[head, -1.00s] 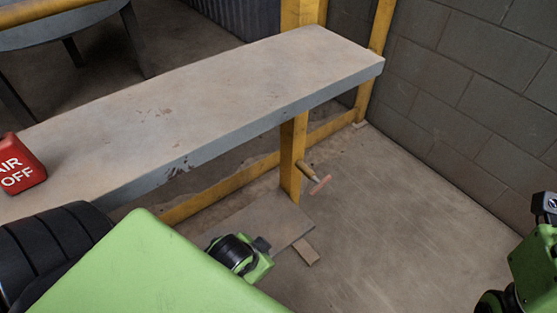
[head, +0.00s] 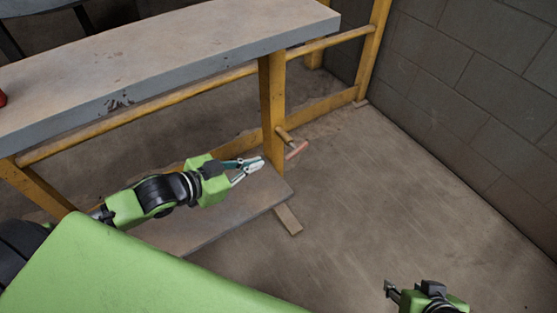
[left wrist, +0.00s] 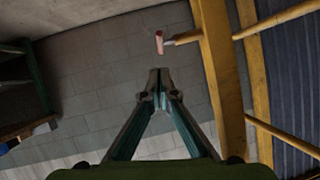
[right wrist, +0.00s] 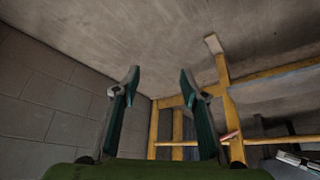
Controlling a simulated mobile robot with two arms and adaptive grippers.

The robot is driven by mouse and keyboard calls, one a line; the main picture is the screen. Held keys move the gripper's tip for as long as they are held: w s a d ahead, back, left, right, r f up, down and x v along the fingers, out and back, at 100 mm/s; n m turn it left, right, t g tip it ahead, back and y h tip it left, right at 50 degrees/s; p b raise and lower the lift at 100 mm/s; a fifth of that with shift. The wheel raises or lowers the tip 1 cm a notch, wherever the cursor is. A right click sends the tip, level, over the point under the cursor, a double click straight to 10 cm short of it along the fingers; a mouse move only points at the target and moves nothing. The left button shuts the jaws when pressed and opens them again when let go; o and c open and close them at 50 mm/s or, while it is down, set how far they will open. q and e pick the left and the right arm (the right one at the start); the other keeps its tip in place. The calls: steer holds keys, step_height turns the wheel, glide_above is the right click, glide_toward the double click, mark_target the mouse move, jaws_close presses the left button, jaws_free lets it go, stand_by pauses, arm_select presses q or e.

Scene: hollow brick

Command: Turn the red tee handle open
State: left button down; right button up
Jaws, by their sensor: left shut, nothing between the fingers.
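The red tee handle (head: 297,149) is a faded red crossbar on a short shaft that sticks out from a yellow post (head: 271,105) below the bench. In the left wrist view the tee handle (left wrist: 159,43) is just beyond the fingertips, with a gap. My left gripper (head: 261,162) is shut and empty, a little left of the handle in the head view. The left wrist view shows its fingertips (left wrist: 159,73) together. My right gripper (right wrist: 160,74) is open and empty, well away at the lower right of the head view (head: 389,289). The right wrist view shows the tee handle (right wrist: 229,136) small.
The grey bench top (head: 150,65) runs above and behind my left arm. A low board (head: 225,215) lies beneath it. Yellow rails (head: 325,42) join the posts. A block wall (head: 480,85) closes the right side. The floor (head: 385,190) between handle and wall is clear.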

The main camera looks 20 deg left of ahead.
arm_select(q)
steer(key=r, duration=0.1)
arm_select(e)
steer(key=s+d+f+g, duration=0.1)
steer(key=s+f+g, duration=0.1)
steer(key=s, duration=0.2)
arm_select(q)
steer(key=b, duration=0.4)
glide_toward(292, 153)
steer(key=w+d, duration=0.2)
steer(key=w, duration=0.1)
steer(key=shift+w+d+f+b, duration=0.1)
steer(key=shift+w+f+b, duration=0.25)
steer(key=shift+f, duration=0.25)
steer(key=shift+w+d+f+b, duration=0.15)
steer(key=shift+w+f+b, duration=0.1)
steer(key=shift+w+f, duration=0.25)
steer(key=shift+f, duration=0.2)
arm_select(e)
steer(key=w+a+r+t+y, duration=0.1)
steer(key=w+a+r+t, duration=0.2)
steer(key=w+r+t, duration=0.2)
steer(key=w+a+r+t+y, duration=0.2)
steer(key=w+r+t, duration=0.4)
steer(key=w, duration=0.6)
steer(key=shift+w+a+r+n+t, duration=0.35)
steer(key=shift+a+r, duration=0.45)
steer(key=shift+r, duration=0.55)
steer(key=shift+s+r, duration=0.1)
steer(key=shift+r, duration=0.05)
